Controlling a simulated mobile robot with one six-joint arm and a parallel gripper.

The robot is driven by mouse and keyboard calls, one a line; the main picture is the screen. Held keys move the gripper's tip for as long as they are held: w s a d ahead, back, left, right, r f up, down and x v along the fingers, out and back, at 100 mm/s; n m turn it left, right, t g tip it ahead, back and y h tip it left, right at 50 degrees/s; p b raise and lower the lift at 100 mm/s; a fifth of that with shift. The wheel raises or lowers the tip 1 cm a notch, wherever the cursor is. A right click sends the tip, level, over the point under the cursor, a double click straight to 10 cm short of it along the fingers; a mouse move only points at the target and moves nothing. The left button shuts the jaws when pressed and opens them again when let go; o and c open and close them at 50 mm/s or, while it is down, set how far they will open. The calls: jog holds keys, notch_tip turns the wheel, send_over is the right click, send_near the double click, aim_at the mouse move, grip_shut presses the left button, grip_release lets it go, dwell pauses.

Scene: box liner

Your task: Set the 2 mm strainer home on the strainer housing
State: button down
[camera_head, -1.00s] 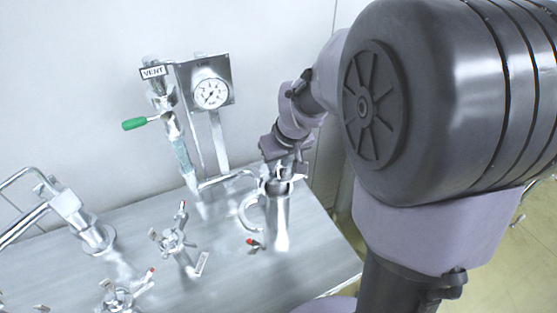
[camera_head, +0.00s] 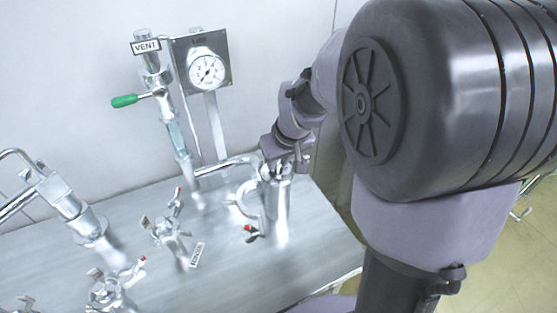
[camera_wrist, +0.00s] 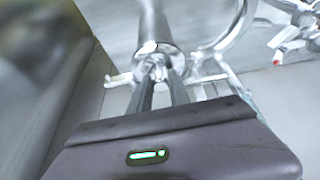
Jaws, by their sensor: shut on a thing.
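The strainer housing (camera_head: 277,212) is an upright shiny metal cylinder near the right end of the bench, with a pipe entering from the left. It also shows in the wrist view (camera_wrist: 153,28). My gripper (camera_head: 284,170) is right at the housing's top. In the wrist view my gripper's fingers (camera_wrist: 158,78) are close together, shut on a small bright metal part (camera_wrist: 157,66), which I take to be the 2 mm strainer. Most of it is hidden by the fingers and the housing mouth. I cannot tell whether it is fully seated.
A loose clamp with a red tip (camera_head: 250,234) lies left of the housing. More clamps (camera_head: 170,236) and a small tag (camera_head: 197,254) lie on the bench (camera_head: 225,275). A gauge (camera_head: 207,70) and a green-handled vent valve (camera_head: 125,101) stand behind. The bench's right edge is close.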

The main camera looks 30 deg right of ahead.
jog(key=shift+f, duration=0.25)
jog(key=c, duration=1.1)
grip_release()
jog(key=shift+c, duration=0.2)
jog(key=p+v, duration=0.5)
jog(key=v, duration=1.2)
jog(key=s+a+f+m+y+b, duration=0.1)
jog(key=s+a+f+m+b, duration=0.1)
jog(key=s+a+f+b, duration=0.2)
jog(key=s+a+f+m+t+y+b, duration=0.1)
jog(key=s+a+f+m+b, duration=0.1)
jog(key=s+a+f+b, duration=0.3)
jog(key=s+a, duration=0.4)
jog(key=s, duration=0.1)
jog(key=shift+s+a, duration=0.2)
jog(key=shift+a, duration=0.05)
